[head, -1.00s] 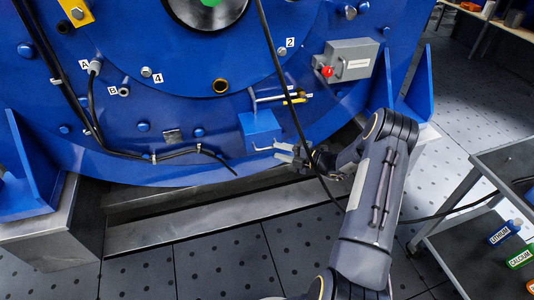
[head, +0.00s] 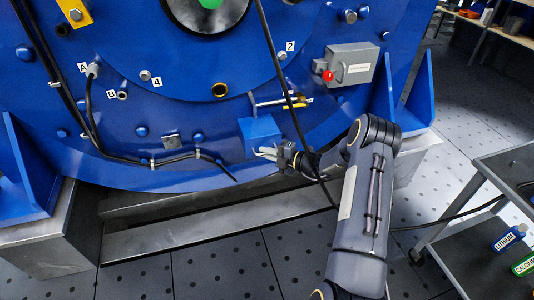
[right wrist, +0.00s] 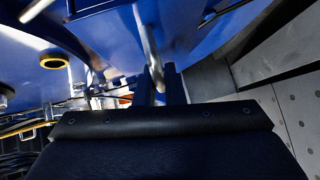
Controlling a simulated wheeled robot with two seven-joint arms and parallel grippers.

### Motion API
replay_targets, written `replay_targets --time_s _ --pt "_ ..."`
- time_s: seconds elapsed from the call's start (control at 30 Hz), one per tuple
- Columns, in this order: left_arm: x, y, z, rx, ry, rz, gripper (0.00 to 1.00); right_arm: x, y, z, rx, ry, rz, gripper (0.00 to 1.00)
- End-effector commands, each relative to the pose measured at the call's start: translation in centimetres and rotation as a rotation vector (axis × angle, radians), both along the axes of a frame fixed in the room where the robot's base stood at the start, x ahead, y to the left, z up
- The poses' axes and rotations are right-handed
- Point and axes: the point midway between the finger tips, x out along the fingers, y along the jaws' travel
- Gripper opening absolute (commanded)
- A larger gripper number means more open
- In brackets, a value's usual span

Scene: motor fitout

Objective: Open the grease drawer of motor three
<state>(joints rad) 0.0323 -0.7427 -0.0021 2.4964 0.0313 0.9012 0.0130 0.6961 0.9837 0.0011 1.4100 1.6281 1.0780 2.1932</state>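The blue motor housing (head: 185,110) fills most of the head view. The fingers flank the bar closely. I cannot tell whether they press on it. My left gripper is not in view.
A black cable (head: 283,80) hangs in front of the housing and passes by my right gripper. A grey box with a red knob (head: 347,63) sits to the upper right. A cart (head: 505,165) with bottles stands at the right.

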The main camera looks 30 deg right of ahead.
Motion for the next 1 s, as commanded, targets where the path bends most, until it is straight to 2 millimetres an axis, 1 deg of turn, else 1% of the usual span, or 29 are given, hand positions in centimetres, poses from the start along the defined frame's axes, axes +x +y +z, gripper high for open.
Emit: replay_targets --time_s 0.23,0.3,0.37,0.47,0.5,0.6,0.7,0.83,1.0 --pt "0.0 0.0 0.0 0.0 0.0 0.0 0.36 -0.1 0.0 0.0 -0.001 0.001 0.0 0.0" --pt "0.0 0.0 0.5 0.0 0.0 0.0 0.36 -0.5 0.1 0.1 0.001 0.003 0.0 0.0" --pt "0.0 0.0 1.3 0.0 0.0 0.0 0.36 -1.4 0.2 0.3 0.002 0.006 -0.001 0.0" --pt "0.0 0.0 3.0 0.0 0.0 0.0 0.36 -3.9 0.7 0.5 0.006 0.01 -0.004 0.0" --pt "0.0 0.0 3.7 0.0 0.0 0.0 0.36 -5.0 1.0 0.6 0.006 0.011 -0.004 0.0" --pt "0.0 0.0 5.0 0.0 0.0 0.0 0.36 -7.6 1.7 0.5 0.006 0.01 -0.003 0.0" --pt "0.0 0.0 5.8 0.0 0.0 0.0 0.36 -9.6 2.2 0.2 0.005 0.009 -0.003 0.0" --pt "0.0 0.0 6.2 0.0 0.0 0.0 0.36 -11.0 2.6 0.1 0.001 0.004 -0.001 0.0" --pt "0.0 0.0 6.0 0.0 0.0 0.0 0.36 -11.3 2.7 -0.1 -0.001 0.002 0.0 0.0"
